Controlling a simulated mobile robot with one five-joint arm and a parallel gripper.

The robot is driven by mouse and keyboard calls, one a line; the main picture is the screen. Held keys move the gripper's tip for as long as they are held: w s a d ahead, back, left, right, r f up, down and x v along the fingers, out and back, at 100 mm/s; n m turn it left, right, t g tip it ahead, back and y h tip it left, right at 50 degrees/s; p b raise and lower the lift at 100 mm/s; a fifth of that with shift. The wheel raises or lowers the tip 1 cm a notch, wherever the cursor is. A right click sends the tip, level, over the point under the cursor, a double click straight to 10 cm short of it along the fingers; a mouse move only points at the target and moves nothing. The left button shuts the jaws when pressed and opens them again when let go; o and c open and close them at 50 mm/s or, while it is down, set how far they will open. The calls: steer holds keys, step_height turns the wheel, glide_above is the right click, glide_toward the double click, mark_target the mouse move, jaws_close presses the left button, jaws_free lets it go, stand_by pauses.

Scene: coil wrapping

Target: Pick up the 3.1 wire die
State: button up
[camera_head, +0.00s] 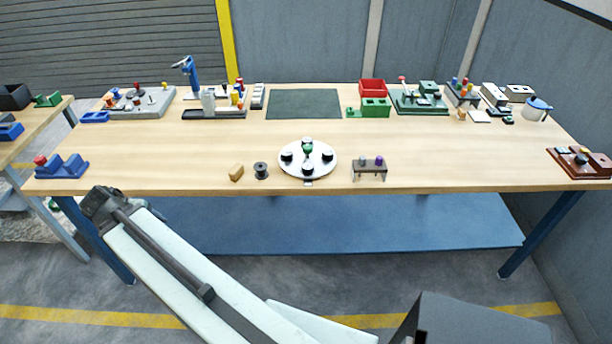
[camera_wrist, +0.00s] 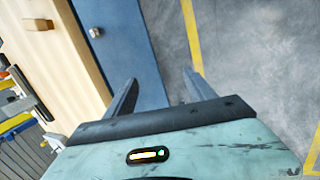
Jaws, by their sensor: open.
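No 3.1 marking is readable in either view, so I cannot tell which piece is the 3.1 wire die. A round white plate (camera_head: 308,172) near the front middle of the workbench carries several small dark round pieces and a green-topped centre post. A small grey rack (camera_head: 369,173) to its right holds a purple piece (camera_head: 379,160) and a pale piece. My gripper shows in the wrist view (camera_wrist: 160,82), with two dark fingers spread apart and nothing between them. It is beyond the bench's front edge, over the blue lower shelf and floor, away from the plate.
A dark spool (camera_head: 261,171) and a tan block (camera_head: 236,173) stand left of the plate. A blue fixture (camera_head: 62,167) sits at the front left corner and a brown one (camera_head: 580,163) at the right. Several fixtures line the back around a dark mat (camera_head: 304,104). The bench middle is clear.

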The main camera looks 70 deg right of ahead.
steer(key=s+d+f+n+g+h+b, duration=0.1)
steer(key=s+d+f, duration=0.15)
steer(key=d, duration=0.45)
steer(key=s+d+f+n+h+b, duration=0.1)
steer(key=s+d+h+b, duration=0.15)
steer(key=d, duration=0.45)
steer(key=n+g+h+b, duration=0.5)
steer(key=n+b, duration=0.1)
steer(key=n, duration=0.2)
glide_toward(306, 166)
steer(key=x, duration=0.3)
steer(key=shift+d+r+y, duration=0.15)
steer(key=shift+r+y, duration=0.1)
steer(key=shift+r, duration=0.05)
steer(key=shift+b+x, duration=0.4)
steer(key=shift+x, duration=0.75)
steer(key=b+x, duration=0.2)
steer(key=x, duration=0.3)
steer(key=shift+f, duration=0.2)
jaws_close()
